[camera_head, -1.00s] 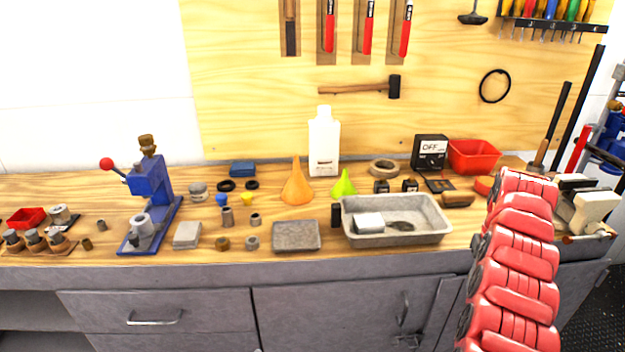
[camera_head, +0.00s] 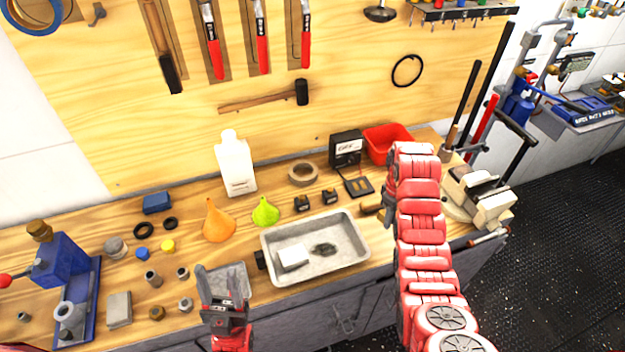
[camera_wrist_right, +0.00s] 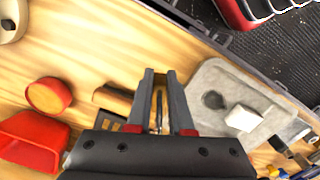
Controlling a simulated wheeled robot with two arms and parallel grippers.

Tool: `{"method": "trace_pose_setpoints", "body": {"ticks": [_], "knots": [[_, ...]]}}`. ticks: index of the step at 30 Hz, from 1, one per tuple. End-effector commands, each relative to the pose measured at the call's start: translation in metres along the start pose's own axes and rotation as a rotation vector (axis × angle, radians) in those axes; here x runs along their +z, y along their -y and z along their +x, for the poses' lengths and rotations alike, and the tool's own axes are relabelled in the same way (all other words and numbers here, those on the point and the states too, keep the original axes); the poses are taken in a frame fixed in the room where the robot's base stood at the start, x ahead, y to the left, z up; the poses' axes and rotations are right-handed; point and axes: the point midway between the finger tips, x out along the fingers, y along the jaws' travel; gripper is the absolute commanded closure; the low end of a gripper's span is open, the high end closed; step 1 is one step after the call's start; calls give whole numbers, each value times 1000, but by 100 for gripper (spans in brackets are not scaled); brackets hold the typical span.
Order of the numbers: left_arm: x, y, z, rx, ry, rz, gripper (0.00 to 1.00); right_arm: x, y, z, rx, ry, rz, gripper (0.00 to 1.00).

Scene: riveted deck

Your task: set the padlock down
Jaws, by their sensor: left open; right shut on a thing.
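My right gripper (camera_wrist_right: 160,90) shows in the right wrist view, pointing down over the bench, its two grey fingers close together. A narrow dark-grey sliver of the padlock (camera_wrist_right: 158,112) shows between them; its shape is mostly hidden. In the head view the right gripper and what it holds are hidden behind my red right arm. My left gripper (camera_head: 220,284) is open and empty in the head view, above the grey flat plate (camera_head: 240,272) near the bench's front edge. The wooden bench (camera_head: 190,258) lies below both grippers.
A grey metal tray (camera_head: 345,262) holds a white block (camera_head: 292,257) and a dark piece. A red bin (camera_head: 380,140) stands at the back. Funnels, a white bottle (camera_head: 236,165) and a blue press (camera_head: 62,262) are further left. Bare wood shows in the right wrist view (camera_wrist_right: 75,50).

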Motion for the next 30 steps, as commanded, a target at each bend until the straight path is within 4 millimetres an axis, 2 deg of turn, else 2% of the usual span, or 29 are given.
{"method": "trace_pose_setpoints", "body": {"ticks": [5, 10, 14, 15, 16, 30], "knots": [[1, 0, -7, 0, 0, 0, 50, 0, -1, 7, 1, -1, 1, 100], [6, -2, -35, 0, 0, 0, 50, -1, -1, 35, 1, -1, 2, 100], [6, -2, -36, 0, 0, 0, 50, -2, 0, 58, -3, 2, 2, 100], [4, -1, -25, 0, 0, 0, 50, -2, 0, 55, -1, 1, 1, 100], [4, -1, -24, 0, 0, 0, 50, -3, -1, 58, 0, 1, 2, 100], [2, 0, -9, 0, 0, 0, 50, -4, -1, 98, 1, 0, 1, 100]]}}
